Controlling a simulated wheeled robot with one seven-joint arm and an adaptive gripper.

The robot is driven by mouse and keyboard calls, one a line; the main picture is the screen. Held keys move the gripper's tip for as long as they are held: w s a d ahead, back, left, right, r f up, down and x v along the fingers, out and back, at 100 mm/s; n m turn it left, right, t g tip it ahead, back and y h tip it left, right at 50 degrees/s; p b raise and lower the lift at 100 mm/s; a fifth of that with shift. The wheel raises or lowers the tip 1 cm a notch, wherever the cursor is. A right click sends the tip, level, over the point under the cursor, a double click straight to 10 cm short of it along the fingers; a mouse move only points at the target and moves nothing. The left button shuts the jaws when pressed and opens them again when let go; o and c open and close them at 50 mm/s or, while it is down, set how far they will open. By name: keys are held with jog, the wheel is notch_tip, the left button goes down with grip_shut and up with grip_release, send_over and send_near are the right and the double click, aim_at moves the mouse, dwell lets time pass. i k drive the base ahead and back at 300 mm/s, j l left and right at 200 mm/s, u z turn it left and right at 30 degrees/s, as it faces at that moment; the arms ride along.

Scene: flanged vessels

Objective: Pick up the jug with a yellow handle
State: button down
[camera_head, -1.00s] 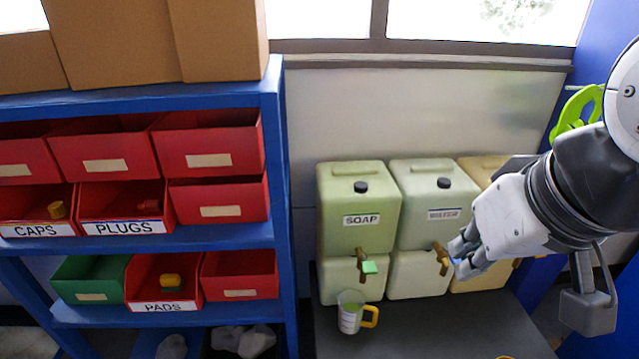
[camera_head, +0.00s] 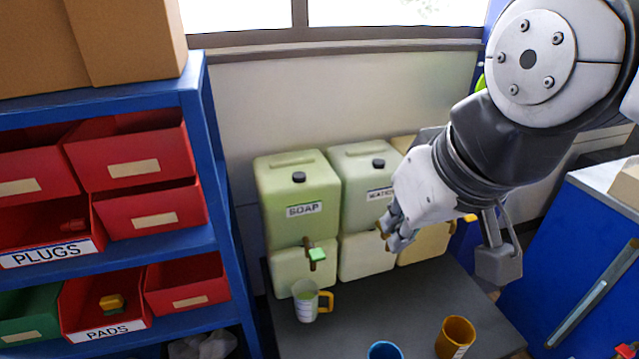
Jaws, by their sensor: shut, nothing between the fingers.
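The jug with a yellow handle (camera_head: 305,301) stands upright on the dark table, below the tap of the soap vessel. It is clear with a greenish tint, and its handle points right. My gripper (camera_head: 392,240) is shut and empty. In the picture it is up and to the right of the jug, in front of the water vessel, and apart from the jug.
The soap vessel (camera_head: 297,198) and the water vessel (camera_head: 362,190) stand at the back of the dark table (camera_head: 385,305). A blue cup (camera_head: 384,350) and an orange cup (camera_head: 455,337) are near the front. A blue shelf (camera_head: 215,150) with red bins (camera_head: 150,222) is at left.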

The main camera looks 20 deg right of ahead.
aim_at(306, 293)
jog(key=k+j+z, duration=0.15)
jog(key=j, duration=0.25)
jog(key=k+j+z, duration=0.15)
jog(key=j, duration=0.25)
jog(key=k+j+z, duration=0.15)
jog(key=j, duration=0.2)
jog(key=k+j+z, duration=0.15)
jog(key=k+j, duration=0.1)
jog(key=j, duration=0.1)
